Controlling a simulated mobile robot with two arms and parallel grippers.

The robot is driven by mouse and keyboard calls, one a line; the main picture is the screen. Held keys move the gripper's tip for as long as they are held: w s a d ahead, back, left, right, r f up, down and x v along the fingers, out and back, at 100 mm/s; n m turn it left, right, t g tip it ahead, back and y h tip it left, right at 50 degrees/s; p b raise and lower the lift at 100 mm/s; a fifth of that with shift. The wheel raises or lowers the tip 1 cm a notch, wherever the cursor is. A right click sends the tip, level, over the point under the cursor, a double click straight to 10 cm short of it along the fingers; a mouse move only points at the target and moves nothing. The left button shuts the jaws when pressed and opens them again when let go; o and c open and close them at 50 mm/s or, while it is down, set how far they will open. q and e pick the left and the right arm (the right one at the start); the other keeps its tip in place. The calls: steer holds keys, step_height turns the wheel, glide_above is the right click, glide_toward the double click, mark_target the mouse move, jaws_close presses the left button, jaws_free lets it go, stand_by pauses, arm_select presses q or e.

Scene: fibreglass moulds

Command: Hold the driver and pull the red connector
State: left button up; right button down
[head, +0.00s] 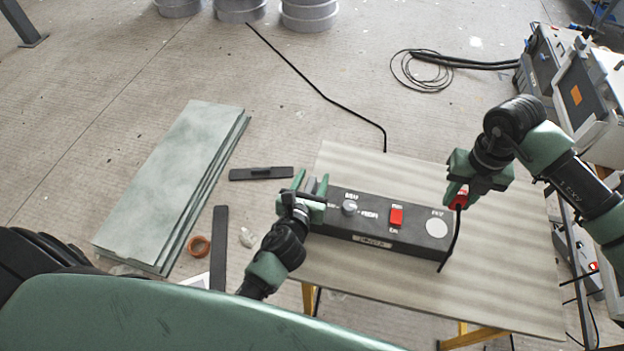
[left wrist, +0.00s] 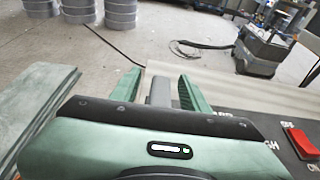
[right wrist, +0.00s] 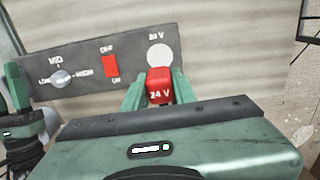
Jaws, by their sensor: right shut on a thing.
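The driver (head: 385,222) is a dark box with a knob, a red switch and a white disc marked 24 V, lying on the table. My left gripper (head: 311,186) is at its left end, fingers apart around a grey piece (left wrist: 161,90); gaps show on both sides of it. My right gripper (head: 462,192) is shut on the red connector (right wrist: 160,86), labelled 24 V. The connector, also in the head view (head: 459,200), is clear of the white disc (head: 437,228), which shows bare. A black cable hangs from the connector past the driver's right end.
The striped table (head: 500,290) has free room in front and to the right. Greenish sheets (head: 175,185) are stacked on the floor at left, near dark strips (head: 261,174) and a brown ring (head: 199,246). Grey cases (head: 550,65) stand at far right. A black cable crosses the floor.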

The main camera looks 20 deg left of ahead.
arm_select(q)
steer(key=v, duration=1.2)
